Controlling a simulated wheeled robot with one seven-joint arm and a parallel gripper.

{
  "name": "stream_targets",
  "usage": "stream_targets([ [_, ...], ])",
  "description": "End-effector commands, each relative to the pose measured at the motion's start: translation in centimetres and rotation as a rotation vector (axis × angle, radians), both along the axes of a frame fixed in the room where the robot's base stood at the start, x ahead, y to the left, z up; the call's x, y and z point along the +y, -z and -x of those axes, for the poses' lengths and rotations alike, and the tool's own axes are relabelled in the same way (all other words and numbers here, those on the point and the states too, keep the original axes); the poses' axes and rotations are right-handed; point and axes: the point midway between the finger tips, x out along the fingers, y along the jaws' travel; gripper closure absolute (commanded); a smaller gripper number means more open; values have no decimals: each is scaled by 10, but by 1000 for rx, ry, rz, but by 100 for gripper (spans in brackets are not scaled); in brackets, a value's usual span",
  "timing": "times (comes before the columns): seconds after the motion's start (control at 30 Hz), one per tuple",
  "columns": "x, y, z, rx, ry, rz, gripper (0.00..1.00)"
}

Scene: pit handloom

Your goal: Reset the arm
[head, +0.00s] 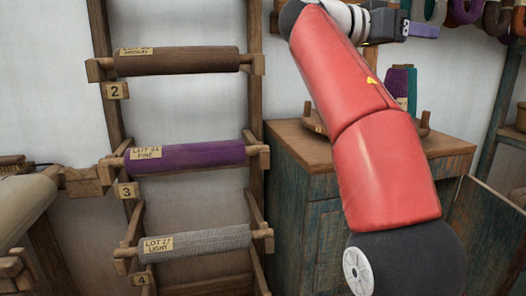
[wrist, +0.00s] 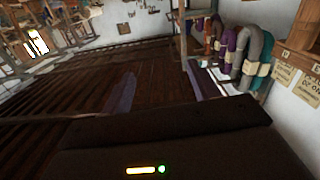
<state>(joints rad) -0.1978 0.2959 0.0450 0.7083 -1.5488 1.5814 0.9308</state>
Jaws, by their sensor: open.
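My red arm crosses the right half of the head view, bent upward. My gripper (head: 424,31) is at its far end near the top right, seen from the side with a pale purple finger showing. In the wrist view, the two pale purple fingers of my gripper (wrist: 160,82) stand apart with nothing between them. The dark wooden floor or a dark surface shows beyond them. My gripper touches nothing that I can see.
A wooden rack (head: 254,100) on the left holds a brown roll (head: 178,61), a purple roll (head: 186,157) and a grey roll (head: 212,241). A worn cabinet (head: 300,155) stands behind my arm. Coloured yarn hanks (wrist: 243,55) hang on the wall.

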Motion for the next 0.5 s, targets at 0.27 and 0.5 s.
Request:
stream_targets([
  [0.27,-4,23,1,152,-107,-43,40],
  [0.5,-3,71,11,366,-270,-117,40],
])
